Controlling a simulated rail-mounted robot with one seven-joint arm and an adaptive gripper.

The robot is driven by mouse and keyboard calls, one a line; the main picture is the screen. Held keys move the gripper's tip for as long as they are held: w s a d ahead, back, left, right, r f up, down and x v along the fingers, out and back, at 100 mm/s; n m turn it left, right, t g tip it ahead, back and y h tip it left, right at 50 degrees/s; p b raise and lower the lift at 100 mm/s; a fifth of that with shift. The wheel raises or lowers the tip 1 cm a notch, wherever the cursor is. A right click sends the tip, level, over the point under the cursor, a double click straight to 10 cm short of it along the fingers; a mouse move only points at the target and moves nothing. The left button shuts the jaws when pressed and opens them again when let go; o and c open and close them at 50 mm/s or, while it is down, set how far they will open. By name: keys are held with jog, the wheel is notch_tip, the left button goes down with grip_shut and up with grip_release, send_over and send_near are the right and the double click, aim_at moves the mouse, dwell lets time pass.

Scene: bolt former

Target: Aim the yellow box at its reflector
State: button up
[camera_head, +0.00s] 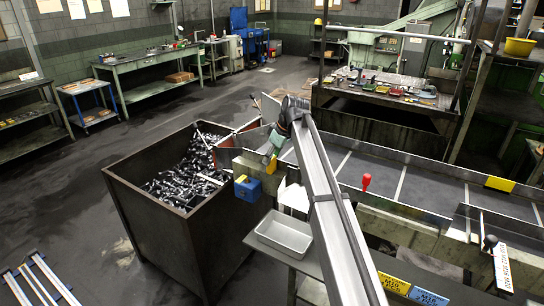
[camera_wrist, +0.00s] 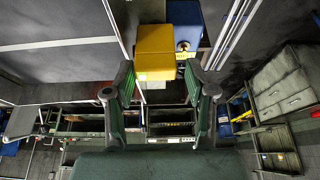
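The yellow box (camera_wrist: 155,52) is in the upper middle of the wrist view, with a blue box (camera_wrist: 187,22) close on its right. My gripper (camera_wrist: 160,70) is open, with one dark green finger on each side of the yellow box. In the head view my gripper (camera_head: 274,148) points down at the conveyor's near end, above a small yellow patch (camera_head: 271,165) that seems to be the box. The blue box (camera_head: 248,189) is just left of it. I cannot make out a reflector.
A large dark bin (camera_head: 170,225) full of bolts stands left of the gripper. A grey tray (camera_head: 284,234) sits in front. Open floor lies at left.

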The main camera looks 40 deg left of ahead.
jog(key=shift+r, duration=0.1)
jog(key=v, duration=1.2)
